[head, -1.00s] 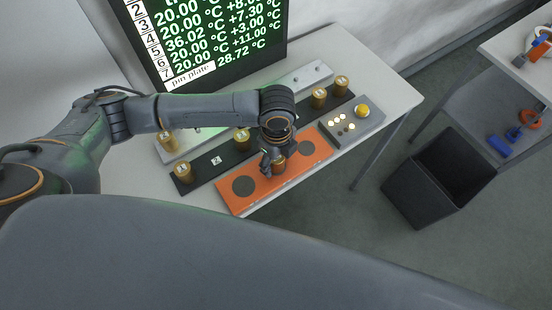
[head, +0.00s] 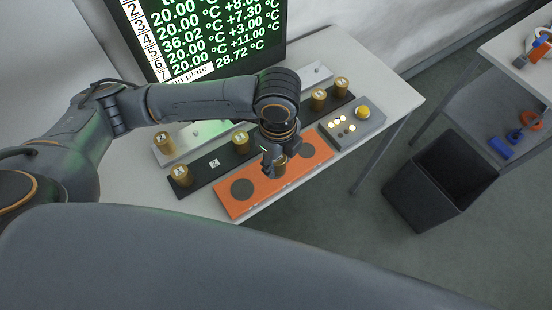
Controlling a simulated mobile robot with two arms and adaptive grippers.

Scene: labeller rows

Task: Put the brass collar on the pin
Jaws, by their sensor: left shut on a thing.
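My left gripper (head: 273,166) is over the middle of the orange plate (head: 223,204), shut on a brass collar (head: 281,160) that is mostly hidden by the fingers. I cannot tell how far the collar is above the plate. Behind it is a pale metal strip (head: 185,147) with small pins (head: 318,70) near its right end; my left arm hides its middle. A brass collar (head: 165,142) stands at the strip's left end. My right gripper is not in view.
A black strip (head: 206,172) holds several numbered collars (head: 240,143). Right of the orange plate is a grey box with a yellow button (head: 362,112) and lit lamps. A screen (head: 215,45) stands behind; a dark bin (head: 440,180) is on the floor at right.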

